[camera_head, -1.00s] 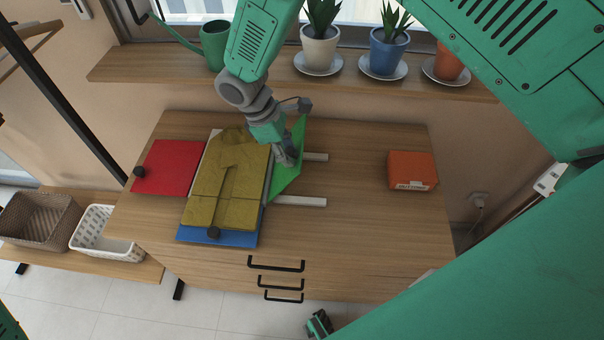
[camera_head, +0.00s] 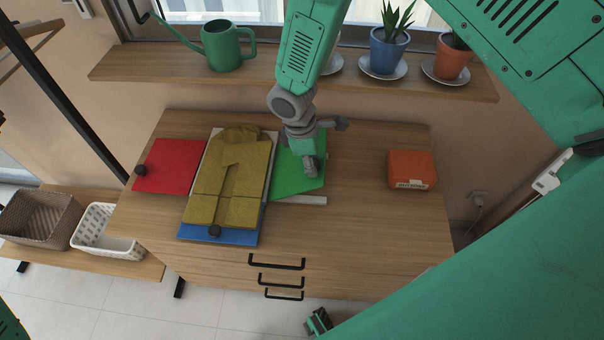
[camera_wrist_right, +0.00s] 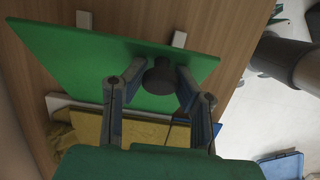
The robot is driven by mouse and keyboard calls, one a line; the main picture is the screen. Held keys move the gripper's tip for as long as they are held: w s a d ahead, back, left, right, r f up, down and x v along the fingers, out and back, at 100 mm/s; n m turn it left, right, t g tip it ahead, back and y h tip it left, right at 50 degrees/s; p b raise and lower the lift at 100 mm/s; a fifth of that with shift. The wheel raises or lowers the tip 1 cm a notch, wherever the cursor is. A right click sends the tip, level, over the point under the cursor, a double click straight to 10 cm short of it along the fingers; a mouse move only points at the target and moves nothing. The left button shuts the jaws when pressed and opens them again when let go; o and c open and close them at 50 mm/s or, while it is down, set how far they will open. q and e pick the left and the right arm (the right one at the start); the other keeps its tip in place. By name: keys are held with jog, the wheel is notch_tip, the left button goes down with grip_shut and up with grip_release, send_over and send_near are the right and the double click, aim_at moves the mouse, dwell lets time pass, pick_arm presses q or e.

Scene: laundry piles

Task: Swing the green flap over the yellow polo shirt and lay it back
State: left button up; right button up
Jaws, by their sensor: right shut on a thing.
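The green flap (camera_head: 296,177) of the folding board is swung out to the right of the yellow polo shirt (camera_head: 236,184), nearly flat over the pale support strips (camera_head: 310,201). Whether it touches them is unclear. My right gripper (camera_head: 310,170) is shut on the flap's dark knob (camera_wrist_right: 158,76), near its outer edge. The shirt lies on the middle panel and the blue flap (camera_head: 218,237), its right side folded inward into a straight edge. The red flap (camera_head: 168,166) lies flat at left. My left gripper is not in view.
An orange box (camera_head: 411,170) stands on the right of the wooden dresser top (camera_head: 375,225), with clear wood between it and the board. A shelf behind holds a green watering can (camera_head: 222,46) and potted plants. Two baskets (camera_head: 40,217) stand at lower left.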

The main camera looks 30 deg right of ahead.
jog(key=shift+s+d+f, duration=0.15)
jog(key=shift+d+f, duration=0.2)
jog(key=shift+d, duration=0.1)
jog(key=f, duration=0.1)
jog(key=d+f+b, duration=0.1)
jog(key=s+f+y, duration=0.1)
jog(key=shift+d+f+t, duration=0.15)
jog(key=shift+d+t, duration=0.1)
jog(key=shift+t, duration=0.05)
jog(key=shift+d+f, duration=0.1)
jog(key=shift+d, duration=0.05)
jog(key=f, duration=0.1)
jog(key=f+b, duration=0.2)
jog(key=shift+s+d+f+y, duration=0.2)
jog(key=shift+s+d+y, duration=0.1)
jog(key=shift+y, duration=0.1)
jog(key=shift+d+f+t, duration=0.1)
jog(key=shift+f+t, duration=0.15)
jog(key=shift+t, duration=0.05)
jog(key=o, duration=0.8)
